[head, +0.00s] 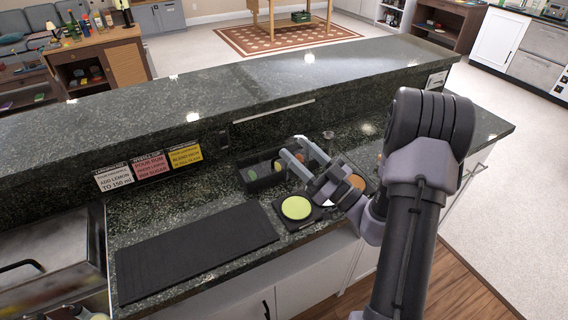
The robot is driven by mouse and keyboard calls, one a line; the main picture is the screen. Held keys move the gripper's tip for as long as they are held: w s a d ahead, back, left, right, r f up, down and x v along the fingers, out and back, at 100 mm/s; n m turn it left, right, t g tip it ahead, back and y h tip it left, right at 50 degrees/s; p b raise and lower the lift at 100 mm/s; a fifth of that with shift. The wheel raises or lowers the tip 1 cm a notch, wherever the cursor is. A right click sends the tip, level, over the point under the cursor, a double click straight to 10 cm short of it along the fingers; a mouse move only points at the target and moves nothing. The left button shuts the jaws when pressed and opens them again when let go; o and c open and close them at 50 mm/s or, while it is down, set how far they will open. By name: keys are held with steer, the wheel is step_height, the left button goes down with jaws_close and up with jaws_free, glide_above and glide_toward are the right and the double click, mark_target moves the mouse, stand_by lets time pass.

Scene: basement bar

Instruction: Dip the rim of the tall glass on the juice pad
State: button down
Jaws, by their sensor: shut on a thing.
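My gripper (291,148) reaches left over the counter, its two pale fingers shut on a clear glass, the tall glass (315,151). The glass is see-through and small in the view, so its outline, tilt and rim are hard to make out. Below and in front of the gripper is a black holder (284,223) with round pads. The green pad (296,207) is in plain view at its left. A white pad (330,197) is partly hidden by my wrist, and an orange-brown pad (357,182) shows at the right. No label shows which is the juice pad.
A black bin (247,180) with green and yellow pieces stands behind the holder, left of my gripper. A black mat (195,252) lies bare at the left. Recipe cards (150,166) lean on the raised bar ledge (225,85), which rises behind the work area.

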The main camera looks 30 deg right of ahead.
steer(key=shift+s+d+f+b, duration=0.1)
steer(key=shift+s+f+b, duration=0.05)
steer(key=shift+f+b, duration=0.2)
step_height(320, 180, down, 8)
steer(key=b, duration=0.6)
steer(key=shift+r, duration=0.25)
steer(key=shift+s+f, duration=0.15)
steer(key=shift+f, duration=0.15)
stand_by(1.0)
step_height(320, 180, up, 8)
steer(key=p, duration=1)
steer(key=shift+r, duration=0.15)
